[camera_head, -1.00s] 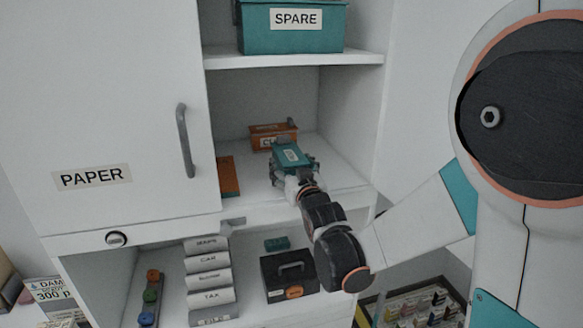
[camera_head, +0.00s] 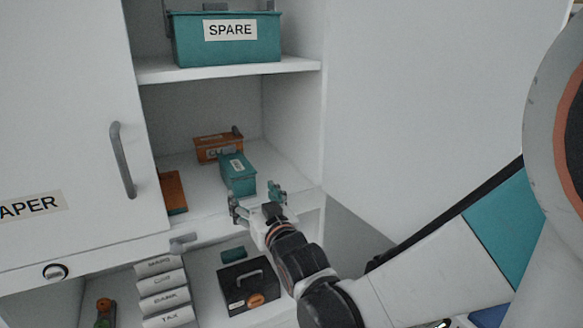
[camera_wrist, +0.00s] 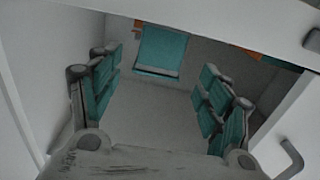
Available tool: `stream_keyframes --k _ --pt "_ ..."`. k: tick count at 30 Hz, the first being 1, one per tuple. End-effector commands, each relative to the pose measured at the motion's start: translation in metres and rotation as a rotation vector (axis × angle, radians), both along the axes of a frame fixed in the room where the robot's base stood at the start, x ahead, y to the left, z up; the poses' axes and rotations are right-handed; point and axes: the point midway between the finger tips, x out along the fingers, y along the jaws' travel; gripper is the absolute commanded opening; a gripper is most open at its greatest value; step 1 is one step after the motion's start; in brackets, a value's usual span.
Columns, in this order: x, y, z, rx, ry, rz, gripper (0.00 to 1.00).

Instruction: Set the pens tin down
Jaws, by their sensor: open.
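The pens tin is a small teal box (camera_head: 238,175) with a white label too small to read. It stands on the middle shelf board, in front of an orange tin. My gripper (camera_head: 257,192) is open and empty at the shelf's front edge, nearer than the teal tin and apart from it. In the wrist view the teal tin (camera_wrist: 161,50) shows beyond my open fingers (camera_wrist: 160,98), with bare shelf between.
The orange tin (camera_head: 217,147) stands behind the teal one. An orange flat item (camera_head: 173,192) lies at the left, by the PAPER door (camera_head: 70,110). A teal SPARE box (camera_head: 226,42) sits above. A dark toolbox (camera_head: 248,287) stands below.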

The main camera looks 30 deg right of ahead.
Motion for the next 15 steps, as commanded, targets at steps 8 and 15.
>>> stream_keyframes --k 8,15 --pt "-0.035 -0.004 -0.017 0.000 0.252 -0.018 0.71" --pt "-0.098 -0.005 -0.039 0.001 0.544 -0.022 0.71"
